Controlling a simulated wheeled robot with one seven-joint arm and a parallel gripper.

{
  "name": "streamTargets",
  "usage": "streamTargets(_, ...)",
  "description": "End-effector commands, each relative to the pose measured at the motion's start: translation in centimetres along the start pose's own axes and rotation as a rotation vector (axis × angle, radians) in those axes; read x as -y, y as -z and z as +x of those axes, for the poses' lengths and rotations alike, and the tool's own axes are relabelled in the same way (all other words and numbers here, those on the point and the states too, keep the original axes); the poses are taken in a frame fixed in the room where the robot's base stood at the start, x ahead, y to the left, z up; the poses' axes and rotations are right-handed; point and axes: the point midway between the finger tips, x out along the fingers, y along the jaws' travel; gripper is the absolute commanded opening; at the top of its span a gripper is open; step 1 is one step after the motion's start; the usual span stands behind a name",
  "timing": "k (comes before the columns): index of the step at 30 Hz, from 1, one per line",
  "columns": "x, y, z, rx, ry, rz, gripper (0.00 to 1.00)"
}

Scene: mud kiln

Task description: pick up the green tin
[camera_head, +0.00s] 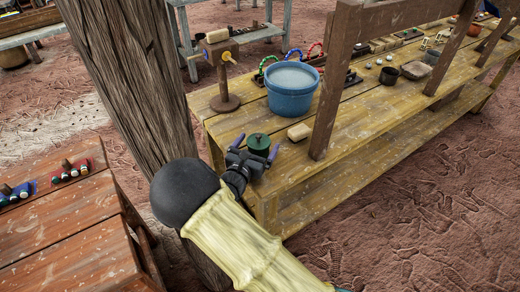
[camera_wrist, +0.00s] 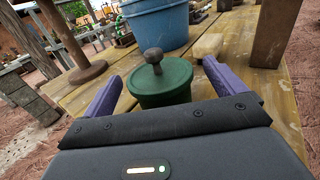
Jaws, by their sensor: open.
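The green tin (camera_wrist: 160,84) is a small round pot with a lid and a dark knob. It stands upright near the end of the wooden table (camera_head: 225,128); it also shows in the head view (camera_head: 258,142). My gripper (camera_wrist: 166,84) is open, with one purple finger on either side of the tin. In the wrist view the tin sits between the fingers, with gaps visible on both sides. The gripper's body hides the tin's lower front. I cannot tell how deep the fingers reach around it.
A blue bucket (camera_head: 291,92) stands just behind the tin. A pale block (camera_head: 299,132) lies to its right. A wooden stand (camera_head: 224,82) is behind left. A table post (camera_head: 330,100) rises to the right, and a thick trunk (camera_head: 125,70) stands left of my arm.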

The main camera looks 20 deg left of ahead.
Motion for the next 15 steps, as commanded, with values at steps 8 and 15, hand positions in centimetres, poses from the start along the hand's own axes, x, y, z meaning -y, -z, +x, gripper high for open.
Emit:
streamTargets(8, -0.03, -0.02, -0.07, 0.0, 0.0, 0.0, 0.95)
streamTargets(15, -0.02, -0.03, -0.07, 0.0, 0.0, 0.001, 0.74)
